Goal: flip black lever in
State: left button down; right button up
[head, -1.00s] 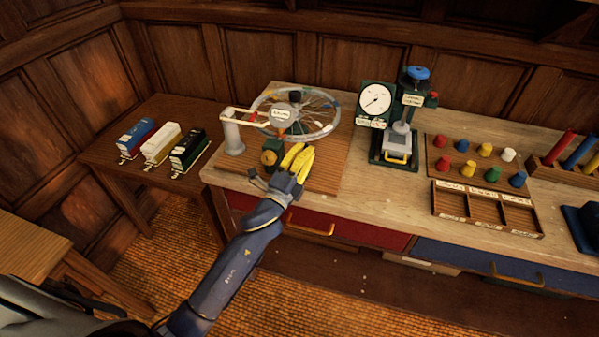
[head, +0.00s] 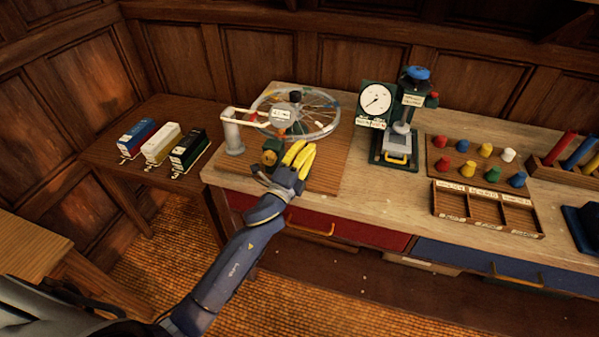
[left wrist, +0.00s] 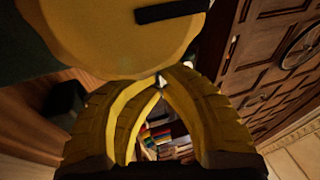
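A black bar (left wrist: 172,11), which looks like the black lever, lies across the face of a yellow brass disc (left wrist: 115,35) at the top of the left wrist view. In the head view the brass disc (head: 268,158) is the front of a small green unit (head: 273,145) below the spoked wheel (head: 325,112). The lever cannot be made out clearly there. My left gripper (head: 306,147) is just right of the disc. In the left wrist view its yellow fingers (left wrist: 161,82) meet at the tips below the bar, with nothing clearly held. Contact with the disc cannot be told.
A grey post (head: 232,133) with a pale arm stands left of the wheel. A green press (head: 400,145) and a dial gauge (head: 375,101) stand to the right. Three model wagons (head: 160,145) sit on the left side table. Bare bench (head: 370,200) lies right of my gripper.

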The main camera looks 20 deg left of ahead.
pick_arm(q)
jog(key=shift+r, duration=0.1)
jog(key=s+a+r, duration=0.3)
jog(key=s+r, duration=0.5)
jog(key=s, duration=0.3)
dwell(0.5)
